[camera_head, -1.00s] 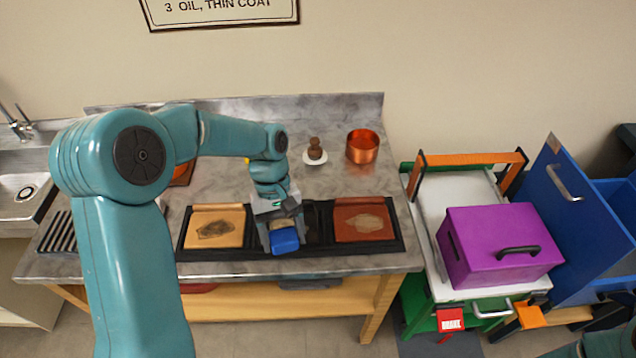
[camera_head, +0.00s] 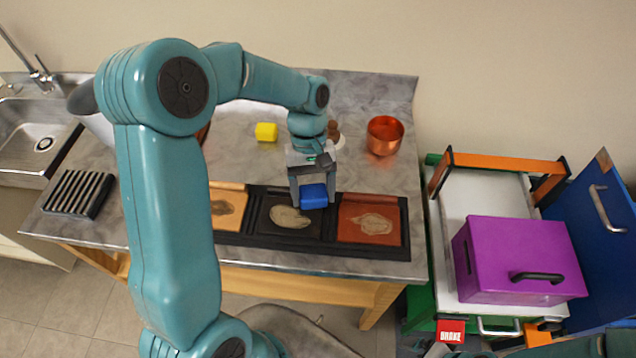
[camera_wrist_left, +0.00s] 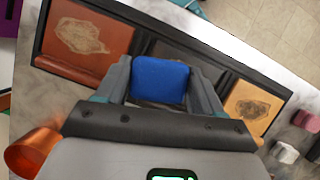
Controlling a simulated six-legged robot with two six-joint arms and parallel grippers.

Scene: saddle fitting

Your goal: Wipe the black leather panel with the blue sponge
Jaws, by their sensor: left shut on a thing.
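The black leather panel (camera_head: 272,222) lies in the middle of the dark tray (camera_head: 280,238) and carries a pale smudge. The blue sponge (camera_head: 313,196) is held between the fingers of my left gripper (camera_head: 312,185), over the right part of the black panel. In the left wrist view the sponge (camera_wrist_left: 160,80) sits between both fingers (camera_wrist_left: 165,85) and hides much of the black panel (camera_wrist_left: 190,50). I cannot tell whether the sponge touches the leather.
A tan panel (camera_head: 228,208) and a reddish-brown panel (camera_head: 370,224) flank the black one. A copper pot (camera_head: 384,136) and a yellow block (camera_head: 266,132) stand behind. A striped rack (camera_head: 78,194) is at left, a purple box (camera_head: 520,260) on the cart at right.

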